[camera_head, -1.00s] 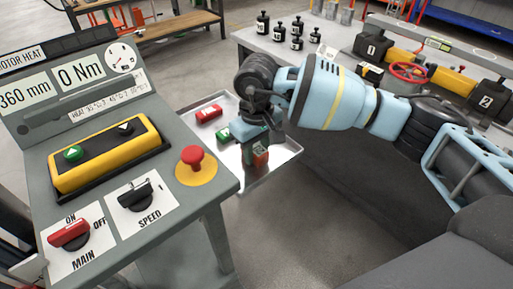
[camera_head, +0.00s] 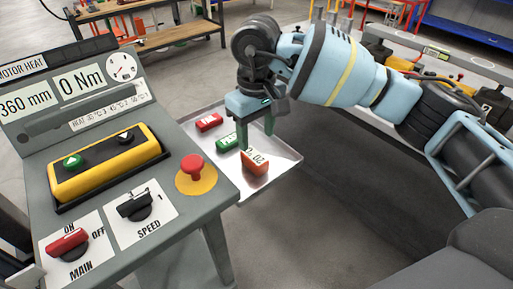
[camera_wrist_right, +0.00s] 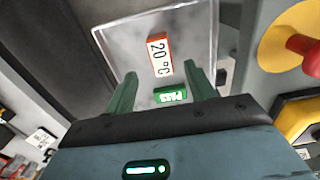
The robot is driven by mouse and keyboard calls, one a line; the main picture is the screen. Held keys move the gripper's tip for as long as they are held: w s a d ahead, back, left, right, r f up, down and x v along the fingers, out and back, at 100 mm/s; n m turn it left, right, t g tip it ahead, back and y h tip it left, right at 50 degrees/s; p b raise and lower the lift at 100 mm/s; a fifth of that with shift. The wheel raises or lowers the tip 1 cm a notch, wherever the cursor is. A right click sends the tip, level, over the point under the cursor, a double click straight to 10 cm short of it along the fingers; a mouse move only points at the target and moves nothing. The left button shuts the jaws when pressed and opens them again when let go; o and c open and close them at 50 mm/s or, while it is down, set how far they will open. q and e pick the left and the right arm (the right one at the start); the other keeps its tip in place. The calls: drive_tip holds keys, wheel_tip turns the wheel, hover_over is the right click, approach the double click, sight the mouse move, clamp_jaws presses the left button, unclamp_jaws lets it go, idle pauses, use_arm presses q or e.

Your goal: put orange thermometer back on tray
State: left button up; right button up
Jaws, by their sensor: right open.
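The orange thermometer (camera_head: 254,161), with a white face reading 20 °C, is on the metal tray (camera_head: 284,160), near its front part. It also shows in the right wrist view (camera_wrist_right: 159,55), beyond my fingertips. My right gripper (camera_head: 256,140) is open above the tray, with its green fingers pointing down just behind the thermometer. In the right wrist view nothing is between the fingers at the tips, and the thermometer looks apart from them. My left gripper is not in view.
A green PASS block (camera_head: 227,142) and a red block (camera_head: 209,122) also lie on the tray. The grey control console (camera_head: 150,210), with a red stop button (camera_head: 193,167), stands close left of the tray. A workbench with equipment is at the back right.

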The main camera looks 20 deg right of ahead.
sight(257, 157)
drive_tip(key=shift+r, duration=1.95)
